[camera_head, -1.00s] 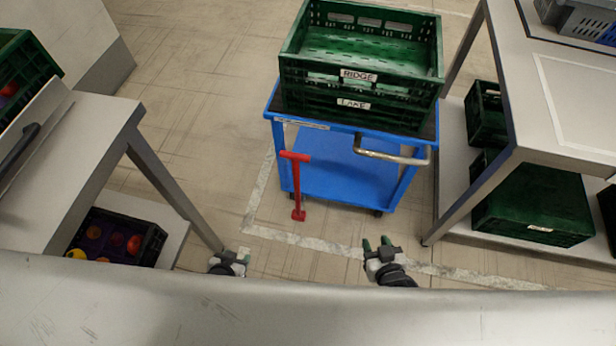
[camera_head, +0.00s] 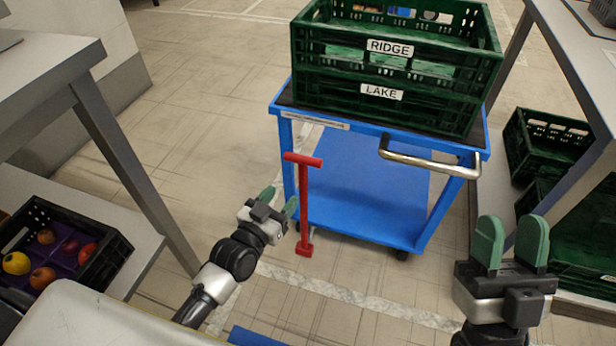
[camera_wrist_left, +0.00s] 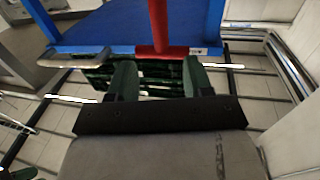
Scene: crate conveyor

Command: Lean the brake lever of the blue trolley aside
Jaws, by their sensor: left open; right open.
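The blue trolley (camera_head: 365,185) stands ahead, with a metal push handle (camera_head: 430,163) on its near side. Its red brake lever (camera_head: 304,205) stands upright at the trolley's near left corner, with a crossbar on top. The red lever also shows in the left wrist view (camera_wrist_left: 159,25), beyond the fingers. My left gripper (camera_head: 279,202) is open and empty, just left of the lever, apart from it in the head view. My right gripper (camera_head: 511,245) is open and empty, right of the trolley.
Two stacked green crates labelled RIDGE (camera_head: 390,47) and LAKE (camera_head: 382,92) sit on the trolley. A table stands at left, with a dark crate of fruit (camera_head: 93,270) on its lower shelf. A rack with green crates (camera_head: 548,135) stands at right.

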